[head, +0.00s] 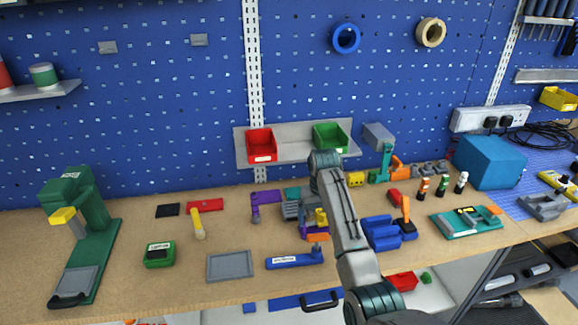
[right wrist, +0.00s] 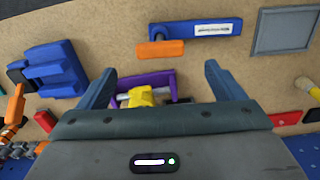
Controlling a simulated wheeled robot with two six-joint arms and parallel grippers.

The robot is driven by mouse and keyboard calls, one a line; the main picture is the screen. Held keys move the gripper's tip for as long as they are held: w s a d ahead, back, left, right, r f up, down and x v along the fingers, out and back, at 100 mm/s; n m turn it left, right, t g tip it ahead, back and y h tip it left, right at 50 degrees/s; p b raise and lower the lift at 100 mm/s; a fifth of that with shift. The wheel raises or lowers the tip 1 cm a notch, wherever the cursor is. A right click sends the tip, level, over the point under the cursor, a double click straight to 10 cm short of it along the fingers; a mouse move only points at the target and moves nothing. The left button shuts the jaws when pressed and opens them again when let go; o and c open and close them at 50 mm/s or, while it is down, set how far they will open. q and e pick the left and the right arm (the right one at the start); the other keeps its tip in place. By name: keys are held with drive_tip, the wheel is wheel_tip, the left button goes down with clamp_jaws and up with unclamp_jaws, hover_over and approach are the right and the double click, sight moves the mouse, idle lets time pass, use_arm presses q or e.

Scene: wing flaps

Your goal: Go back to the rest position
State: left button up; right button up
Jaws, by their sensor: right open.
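My right arm reaches up from the bottom of the head view and bends over the workbench. My right gripper (head: 299,212) is partly hidden by clutter and my own arm, over the middle of the bench. In the right wrist view my right gripper (right wrist: 162,72) shows two blue-grey fingers wide apart, with nothing clamped. A purple frame (right wrist: 160,79) and a yellow part (right wrist: 140,97) show between the fingers, partly hidden by the gripper body. I cannot tell whether the fingers touch them. My left gripper is in neither view.
A blue labelled tool (head: 292,261) and a grey tray (head: 230,266) lie near the front edge. Blue blocks (head: 383,234) stand right of my arm. A green press (head: 86,226) stands at left. A shelf with red (head: 261,146) and green bins (head: 330,138) is behind.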

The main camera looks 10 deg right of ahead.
drive_tip(key=s+d+f+t, duration=0.1)
drive_tip(key=s+d+f, duration=0.2)
drive_tip(key=s+f, duration=0.55)
drive_tip(key=s+d+f+t, duration=0.1)
drive_tip(key=s+d+f, duration=0.3)
drive_tip(key=s, duration=0.7)
drive_tip(key=s+r+n+t, duration=0.1)
drive_tip(key=s+r, duration=0.1)
drive_tip(key=s, duration=1.1)
drive_tip(key=s+r+t, duration=0.1)
drive_tip(key=s+r, duration=0.2)
drive_tip(key=s, duration=1)
wheel_tip(320, 180, down, 36)
drive_tip(key=w+d+g+h+b, duration=0.1)
drive_tip(key=d+g+b, duration=0.15)
drive_tip(key=b, duration=0.55)
use_arm(q)
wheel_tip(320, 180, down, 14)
drive_tip(key=b, duration=0.6)
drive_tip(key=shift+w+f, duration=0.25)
use_arm(e)
drive_tip(key=s+d+f, duration=0.1)
drive_tip(key=s+f, duration=0.8)
drive_tip(key=f, duration=0.5)
drive_tip(key=s+f, duration=1)
drive_tip(key=f, duration=0.4)
drive_tip(key=shift+d, duration=0.4)
